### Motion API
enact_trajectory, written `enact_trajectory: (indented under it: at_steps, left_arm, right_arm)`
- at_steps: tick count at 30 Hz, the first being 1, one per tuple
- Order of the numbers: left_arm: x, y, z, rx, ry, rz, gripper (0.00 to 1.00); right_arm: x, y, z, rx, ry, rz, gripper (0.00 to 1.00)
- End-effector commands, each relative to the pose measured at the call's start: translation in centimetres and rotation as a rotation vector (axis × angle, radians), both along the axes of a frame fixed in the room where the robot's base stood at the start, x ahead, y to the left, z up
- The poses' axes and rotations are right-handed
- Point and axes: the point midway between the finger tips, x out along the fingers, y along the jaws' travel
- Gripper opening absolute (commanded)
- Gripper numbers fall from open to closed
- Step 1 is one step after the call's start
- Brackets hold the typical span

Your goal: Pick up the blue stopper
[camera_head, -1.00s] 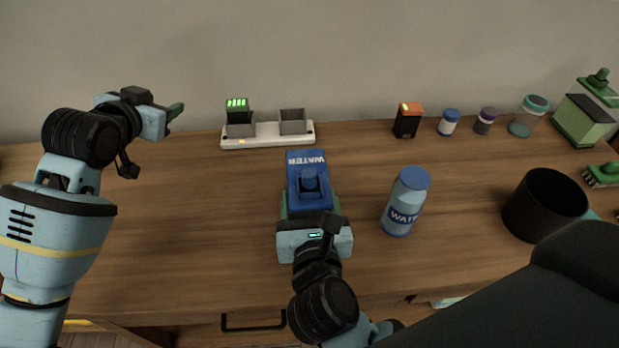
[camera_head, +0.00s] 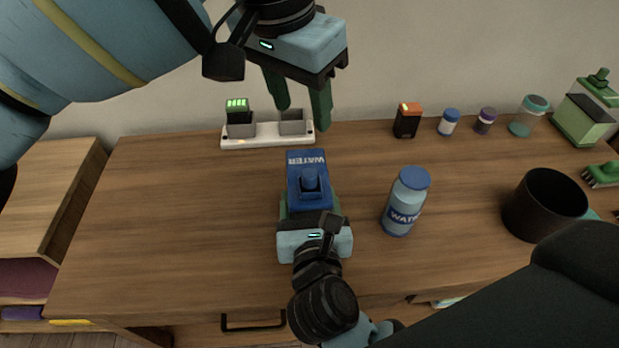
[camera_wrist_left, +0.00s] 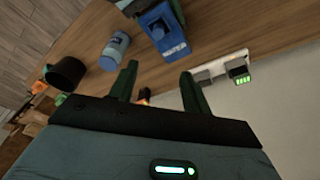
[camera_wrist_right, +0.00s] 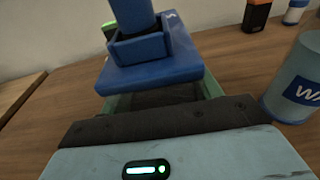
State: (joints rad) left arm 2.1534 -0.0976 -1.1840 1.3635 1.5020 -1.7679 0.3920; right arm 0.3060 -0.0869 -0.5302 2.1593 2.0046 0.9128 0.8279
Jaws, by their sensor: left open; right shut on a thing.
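A blue stopper (camera_head: 310,178) stands upright in a square blue socket on a blue block labelled WATER (camera_head: 306,158). Both also show in the right wrist view, the stopper (camera_wrist_right: 132,14) at the top edge and the block (camera_wrist_right: 150,72) below it. My right gripper (camera_head: 310,212) is shut on the blue block from the near side. My left gripper (camera_head: 302,110) is open and empty, pointing down in front of the charger, beyond and above the block. In the left wrist view the block (camera_wrist_left: 170,38) lies past the open fingers.
A blue-capped water bottle (camera_head: 404,202) stands right of the block, with a black mug (camera_head: 544,205) farther right. A white charger base (camera_head: 267,140) is at the back. An orange-topped battery (camera_head: 407,120) and small jars line the back right. The table's left side is clear.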

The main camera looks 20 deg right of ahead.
Motion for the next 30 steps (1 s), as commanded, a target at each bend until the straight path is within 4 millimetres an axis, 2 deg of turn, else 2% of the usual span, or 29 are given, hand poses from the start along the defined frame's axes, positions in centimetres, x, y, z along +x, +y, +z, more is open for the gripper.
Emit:
enact_trajectory:
  at_steps: [3, 10, 22, 30]
  left_arm:
    - [-0.8, 0.2, 0.3, 0.043, 0.010, 0.001, 0.48]
    - [-0.9, 0.2, 0.0, 0.054, 0.015, 0.002, 0.48]
    - [-0.5, -0.4, -5.5, 0.052, 0.015, 0.002, 0.48]
    - [-0.5, -0.6, -6.5, 0.050, 0.014, 0.001, 0.48]
  right_arm:
    - [0.0, 0.0, 0.0, 0.000, 0.000, 0.000, 0.28]
    - [0.0, 0.0, 0.0, 0.000, 0.000, 0.000, 0.28]
    - [0.0, 0.0, 0.0, 0.001, 0.000, 0.000, 0.28]
    - [0.0, 0.0, 0.0, 0.001, 0.000, 0.001, 0.28]
